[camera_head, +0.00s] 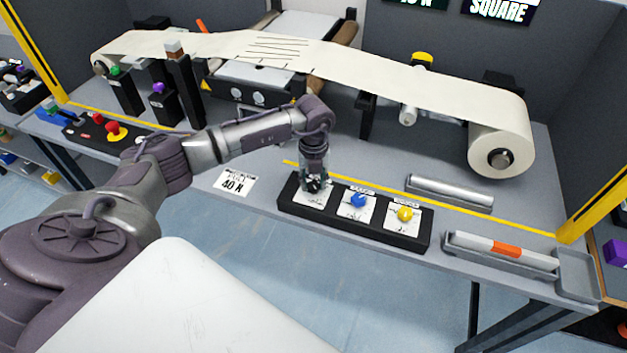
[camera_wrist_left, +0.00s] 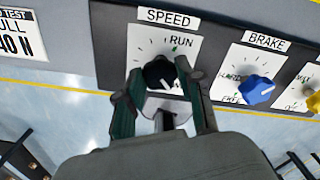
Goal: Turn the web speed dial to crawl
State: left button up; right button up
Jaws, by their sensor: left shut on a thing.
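The black speed dial (camera_wrist_left: 160,73) sits on a white plate labelled SPEED, with RUN printed at its upper right. It is the leftmost of three dials on the black control box (camera_head: 345,222). My left gripper (camera_head: 316,182) reaches down over this dial and hides most of it in the head view. In the left wrist view the gripper's fingers (camera_wrist_left: 162,92) stand on either side of the black knob and are shut on it. A small white mark shows on the knob, but the fingers hide part of the scale. My right gripper is not in view.
A blue brake dial (camera_wrist_left: 257,89) and a yellow dial (camera_head: 405,214) stand to the right on the same box. A 40 N card (camera_head: 234,183) lies to the left. The paper web (camera_head: 400,85) runs behind to a roll.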

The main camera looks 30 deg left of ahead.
aim_at(314, 184)
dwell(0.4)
pick_arm(q)
jog(key=o, duration=1.2)
jog(key=shift+c, duration=0.2)
jog(key=shift+r, duration=0.15)
notch_tip(314, 184, up, 12)
